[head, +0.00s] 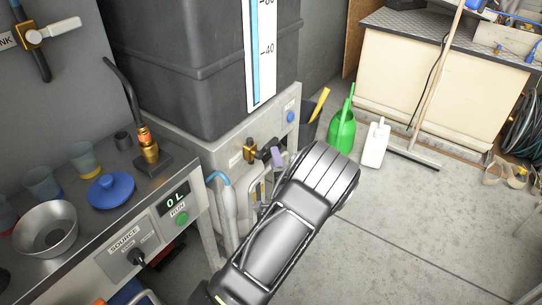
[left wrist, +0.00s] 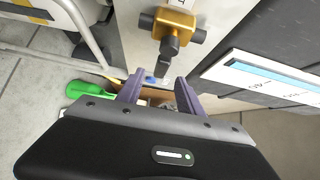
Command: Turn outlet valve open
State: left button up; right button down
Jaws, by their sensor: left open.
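The outlet valve (head: 250,151) is a brass fitting with a dark handle on the grey base below the tank. In the left wrist view its brass body (left wrist: 176,22) is at the top, with the dark handle (left wrist: 168,47) pointing down toward my fingers. My left gripper (head: 277,158) is close to the right of the valve in the head view, its dark body covering part of the base. Its purple fingers (left wrist: 160,80) are open, with the handle's end just beyond the gap between them. I cannot tell whether they touch it. My right gripper is not in view.
The dark tank (head: 190,60) with a level scale (head: 262,50) rises above the base. A metal bench (head: 145,205) with cups stands at left. A green watering can (head: 342,130) and white jug (head: 374,143) stand behind my gripper.

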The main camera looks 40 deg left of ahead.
aim_at(271, 145)
pick_arm(q)
jog(key=shift+r, duration=0.15)
jog(key=shift+a, duration=0.1)
jog(key=shift+b+x, duration=0.35)
jog(key=shift+x, duration=3.55)
jog(key=shift+c, duration=0.4)
grip_shut()
